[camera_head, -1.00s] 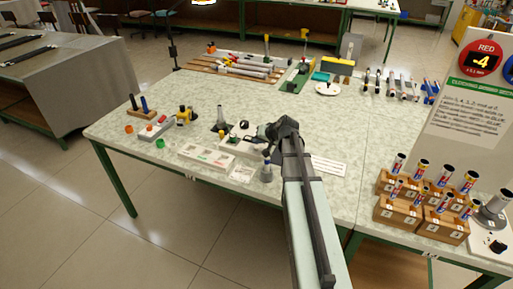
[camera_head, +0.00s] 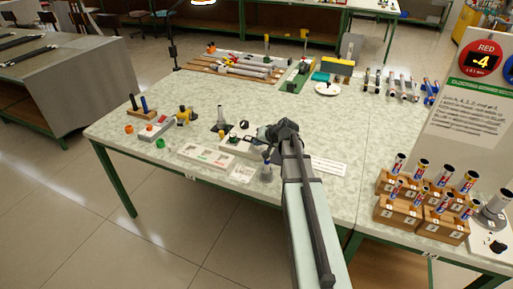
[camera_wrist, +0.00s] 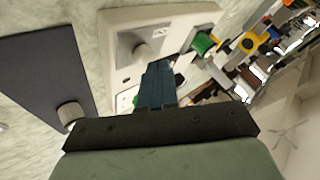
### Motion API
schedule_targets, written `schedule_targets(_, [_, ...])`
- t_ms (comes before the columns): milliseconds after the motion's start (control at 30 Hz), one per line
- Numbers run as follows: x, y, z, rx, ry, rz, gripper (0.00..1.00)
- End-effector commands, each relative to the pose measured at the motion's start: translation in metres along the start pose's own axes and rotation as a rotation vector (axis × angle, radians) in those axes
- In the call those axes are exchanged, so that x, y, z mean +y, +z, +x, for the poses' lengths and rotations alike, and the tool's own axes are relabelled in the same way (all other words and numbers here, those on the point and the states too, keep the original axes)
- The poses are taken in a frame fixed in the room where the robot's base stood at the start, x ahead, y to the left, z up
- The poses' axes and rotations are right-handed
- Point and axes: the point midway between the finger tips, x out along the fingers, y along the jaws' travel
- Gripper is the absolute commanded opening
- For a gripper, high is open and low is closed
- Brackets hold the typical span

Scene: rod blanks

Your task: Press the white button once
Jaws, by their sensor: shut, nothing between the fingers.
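A cream control box (camera_wrist: 118,22) fills the upper middle of the wrist view; it also shows in the head view (camera_head: 238,147), partly behind my gripper. On its grey plate a short pale round knob (camera_wrist: 143,53) stands up, which looks like the white button, though its colour is not clearly white. My gripper (camera_wrist: 158,68) has its blue fingers together and empty, beside the knob, on its lower right in the picture. I cannot tell whether the fingertips touch the box. They hide part of its face. In the head view my gripper (camera_head: 264,132) is over the box's right end.
A dark slab (camera_wrist: 45,70) with a silver cylinder (camera_wrist: 70,113) lies left of the box in the wrist view. A green and yellow part (camera_wrist: 204,43) stands beyond the box. The table centre behind is clear.

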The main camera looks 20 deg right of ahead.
Motion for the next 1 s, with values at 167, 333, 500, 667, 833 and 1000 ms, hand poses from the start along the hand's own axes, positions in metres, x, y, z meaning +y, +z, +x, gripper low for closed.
schedule_targets(167, [0.0021,0.0015,0.0020,-0.001,0.003,-0.004,0.00])
schedule_targets(333, [0.0035,0.0027,0.0035,-0.001,0.004,-0.006,0.00])
schedule_targets(500, [0.0048,0.0038,0.0049,-0.002,0.005,-0.008,0.00])
schedule_targets(667, [0.0062,0.0051,0.0063,-0.003,0.007,-0.009,0.00])
schedule_targets(833, [0.0075,0.0063,0.0078,-0.003,0.007,-0.010,0.00])
schedule_targets(1000, [0.0085,0.0073,0.0091,-0.004,0.008,-0.009,0.00])
